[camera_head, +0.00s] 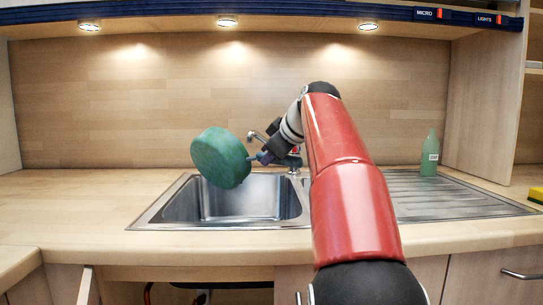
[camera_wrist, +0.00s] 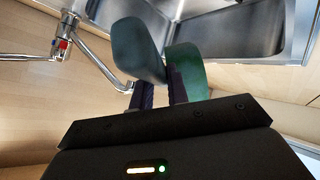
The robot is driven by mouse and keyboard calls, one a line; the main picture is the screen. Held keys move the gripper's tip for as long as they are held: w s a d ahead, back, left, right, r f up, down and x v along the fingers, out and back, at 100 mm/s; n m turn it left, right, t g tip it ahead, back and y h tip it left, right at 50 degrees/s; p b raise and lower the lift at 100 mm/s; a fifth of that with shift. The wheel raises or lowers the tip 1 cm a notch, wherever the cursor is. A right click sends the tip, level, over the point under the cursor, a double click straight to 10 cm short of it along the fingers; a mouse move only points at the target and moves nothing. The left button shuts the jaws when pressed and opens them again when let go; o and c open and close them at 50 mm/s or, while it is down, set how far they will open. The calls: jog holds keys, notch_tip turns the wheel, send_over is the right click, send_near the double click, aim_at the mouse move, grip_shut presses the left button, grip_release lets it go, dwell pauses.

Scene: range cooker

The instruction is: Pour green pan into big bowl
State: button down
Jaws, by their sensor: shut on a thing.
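The green pan (camera_head: 220,158) is held in the air over the sink, tipped steeply on its side with a broad round face toward the head camera. My gripper (camera_head: 264,157) is shut on its handle, to the right of the pan. In the wrist view, green and grey-teal shapes show beyond the fingers (camera_wrist: 160,94); the green one is part of the pan (camera_wrist: 189,72), and I cannot tell what the other is. The pan's contents cannot be seen. No big bowl can be made out in either view.
The steel sink basin (camera_head: 250,200) below the pan looks empty. A tap (camera_head: 257,137) stands behind it, close to my gripper, and also shows in the wrist view (camera_wrist: 64,42). The left counter (camera_head: 80,205) is clear.

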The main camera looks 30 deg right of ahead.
jog(key=shift+d, duration=0.1)
jog(key=shift+w+d+m+y, duration=0.25)
jog(key=shift+d+m+y, duration=0.05)
jog(key=shift+d, duration=0.05)
jog(key=shift+d+f+g, duration=0.15)
jog(key=shift+g, duration=0.15)
dwell(1.2)
jog(key=shift+w+d+f+m+y, duration=0.15)
jog(key=shift+w+d+m+y, duration=0.15)
jog(key=shift+y, duration=0.1)
jog(key=shift+w+d+f+g, duration=0.1)
jog(key=shift+d+g, duration=0.2)
dwell(1.0)
jog(key=shift+w+d+f+m+y, duration=0.15)
jog(key=shift+d+m+y, duration=0.15)
jog(key=shift+y, duration=0.2)
jog(key=shift+a, duration=0.1)
dwell(0.9)
